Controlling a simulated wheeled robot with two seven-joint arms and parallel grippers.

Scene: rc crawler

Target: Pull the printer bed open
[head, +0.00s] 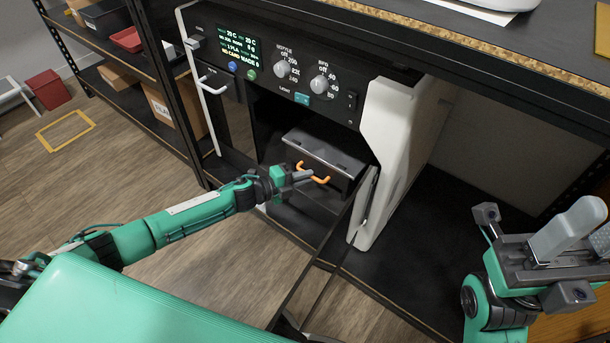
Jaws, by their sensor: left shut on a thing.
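The printer (408,125) is a white and black machine on the shelf below the bench top, with its front open. Its dark flat bed (326,150) shows in the opening. My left gripper (312,176) reaches in from the left and is shut on the orange handle (322,180) at the bed's front. The fingers partly hide the handle. My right gripper (568,232) is at the far right, away from the printer, with pale grey fingers pointing up.
The printer's framed door (322,262) stands open toward me, to the right of my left gripper. A control panel (290,62) with knobs and a screen is above the opening. The bench top (470,38) overhangs the printer. Shelves with boxes are at left.

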